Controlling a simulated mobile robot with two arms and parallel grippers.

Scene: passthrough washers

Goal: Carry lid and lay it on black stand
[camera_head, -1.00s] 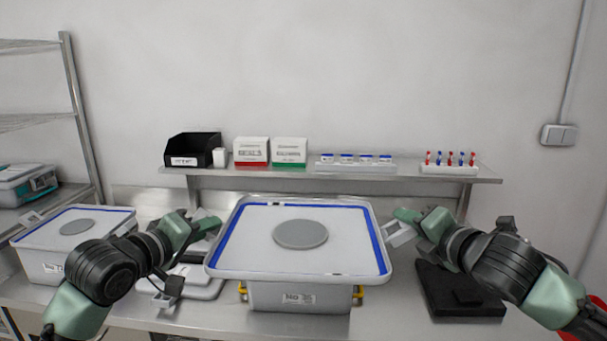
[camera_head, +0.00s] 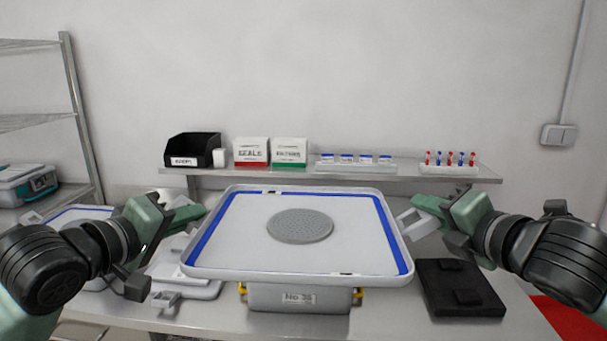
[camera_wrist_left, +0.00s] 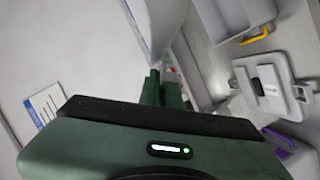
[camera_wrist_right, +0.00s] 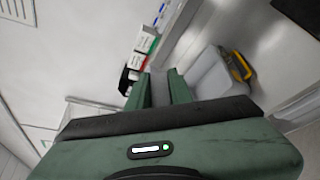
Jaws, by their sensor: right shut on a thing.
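The lid (camera_head: 250,245) is a wide white tray-like panel with blue strips along its sides and a grey speckled disc in its middle. It is held roughly level above the labelled grey bin (camera_head: 297,298). My left gripper (camera_head: 203,212) is at the lid's left edge, its fingers close together by the lid (camera_wrist_left: 157,25) in the left wrist view. My right gripper (camera_head: 415,212) is shut on the lid's right side, at a pale handle. The black stand (camera_head: 435,285), a flat base with two raised pads, lies on the bench at right, uncovered.
A shelf (camera_head: 400,173) behind carries a black box (camera_head: 193,150), cartons (camera_head: 290,152) and small racks with blue caps and coloured vials. A second bin with a lid is partly hidden behind my left arm.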

